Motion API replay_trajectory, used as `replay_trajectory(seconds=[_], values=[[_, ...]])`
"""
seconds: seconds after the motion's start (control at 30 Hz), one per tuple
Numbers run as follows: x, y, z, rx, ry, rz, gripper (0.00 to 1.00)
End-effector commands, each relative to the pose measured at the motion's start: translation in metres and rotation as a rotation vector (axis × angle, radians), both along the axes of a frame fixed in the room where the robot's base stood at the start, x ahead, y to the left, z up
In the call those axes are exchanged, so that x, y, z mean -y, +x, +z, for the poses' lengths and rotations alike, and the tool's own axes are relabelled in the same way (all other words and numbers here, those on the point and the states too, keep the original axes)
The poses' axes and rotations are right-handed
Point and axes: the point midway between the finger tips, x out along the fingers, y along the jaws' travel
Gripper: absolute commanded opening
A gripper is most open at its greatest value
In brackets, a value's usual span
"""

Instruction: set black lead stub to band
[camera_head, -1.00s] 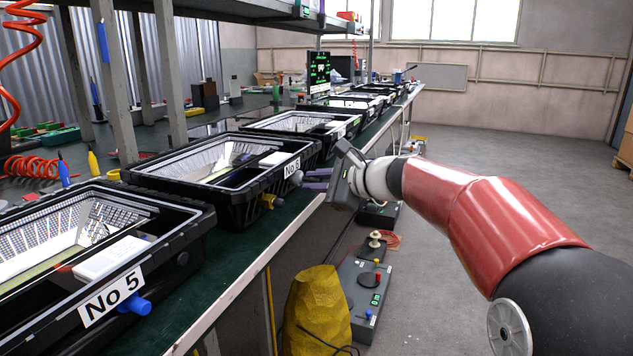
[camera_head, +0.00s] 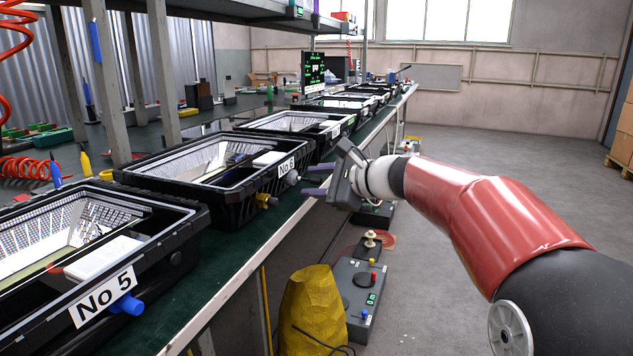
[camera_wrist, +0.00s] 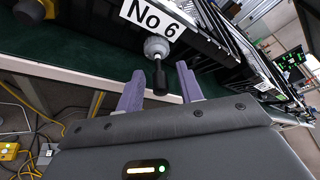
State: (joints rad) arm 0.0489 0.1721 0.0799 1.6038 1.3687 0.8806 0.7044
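The black lead stub (camera_wrist: 159,76) sticks out of a grey round gland (camera_wrist: 157,47) on the front of the black No 6 housing, in the wrist view. The gland also shows in the head view (camera_head: 292,177); the stub is too small to make out there. My gripper (camera_wrist: 160,88) is open, with one purple finger on each side of the stub and clear gaps between. In the head view, my gripper (camera_head: 317,180) points left at the No 6 housing (camera_head: 232,198). I cannot make out a band on the stub.
A yellow gland (camera_head: 266,200) sits left of the grey one. The No 5 housing (camera_head: 190,222) with a blue gland (camera_head: 128,305) stands nearer. The green bench (camera_head: 225,262) ends below my gripper. A control box (camera_head: 362,280) and yellow bag (camera_head: 310,310) stand below.

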Motion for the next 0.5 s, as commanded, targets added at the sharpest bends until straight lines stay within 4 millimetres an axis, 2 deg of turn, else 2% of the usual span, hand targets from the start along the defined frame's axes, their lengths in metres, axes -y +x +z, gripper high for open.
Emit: replay_trajectory(seconds=[0.5], values=[[0.055,-0.040,0.019,0.001,-0.001,-0.002,0.37]])
